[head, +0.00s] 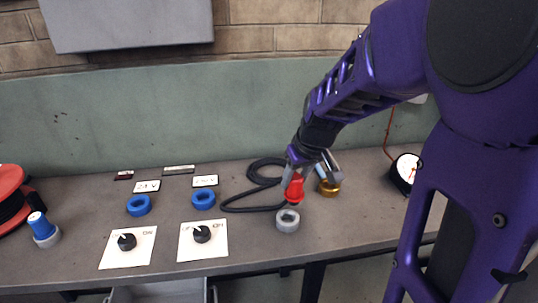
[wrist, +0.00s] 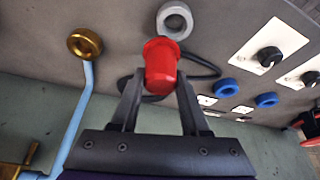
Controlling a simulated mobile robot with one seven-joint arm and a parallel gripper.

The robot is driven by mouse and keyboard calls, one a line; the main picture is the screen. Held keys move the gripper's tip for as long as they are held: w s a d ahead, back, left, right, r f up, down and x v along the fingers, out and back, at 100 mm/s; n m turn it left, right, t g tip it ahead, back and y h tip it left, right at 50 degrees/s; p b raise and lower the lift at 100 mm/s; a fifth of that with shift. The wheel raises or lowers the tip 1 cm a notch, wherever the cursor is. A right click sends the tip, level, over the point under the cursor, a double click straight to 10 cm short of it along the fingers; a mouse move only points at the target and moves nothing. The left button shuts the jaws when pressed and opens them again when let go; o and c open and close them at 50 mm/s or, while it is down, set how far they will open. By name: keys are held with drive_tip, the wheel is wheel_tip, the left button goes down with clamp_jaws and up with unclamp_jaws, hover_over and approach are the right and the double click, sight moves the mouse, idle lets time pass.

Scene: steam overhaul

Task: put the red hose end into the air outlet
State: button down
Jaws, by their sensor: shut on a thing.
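My gripper (head: 297,176) is shut on the red hose end (head: 294,189) and holds it above the bench. In the wrist view the red hose end (wrist: 160,62) sits between the two fingers. A grey ring-shaped socket (head: 287,221) stands on the bench just below and in front of it; it also shows in the wrist view (wrist: 175,14), beyond the red end and apart from it. Two blue rings (head: 139,205) (head: 203,200) lie further left, behind switch plates. I cannot read which socket is the air outlet. A black hose (head: 252,208) loops on the bench behind the red end.
A brass ring (head: 330,189) with a light blue pipe stands close right of my gripper. A gauge (head: 405,170) is at the far right. White switch plates (head: 203,240) lie near the front edge. A blue-topped grey fitting (head: 44,230) and red reel (head: 10,195) are far left.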

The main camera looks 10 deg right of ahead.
drive_tip(key=w+d, duration=0.5)
drive_tip(key=d, duration=0.3)
drive_tip(key=shift+w, duration=0.35)
drive_tip(key=shift+d, duration=0.1)
drive_tip(key=w+d+p, duration=0.1)
drive_tip(key=w+d, duration=0.2)
drive_tip(key=d, duration=0.2)
drive_tip(key=shift+w, duration=0.3)
drive_tip(key=shift+d+f+b, duration=0.1)
drive_tip(key=shift+f+b, duration=2.3)
drive_tip(key=shift+f, duration=0.55)
drive_tip(key=shift+c, duration=1.6)
unclamp_jaws()
drive_tip(key=p+v, duration=0.2)
drive_tip(key=v, duration=1.5)
drive_tip(key=shift+s+r, duration=0.2)
drive_tip(key=shift+r, duration=0.05)
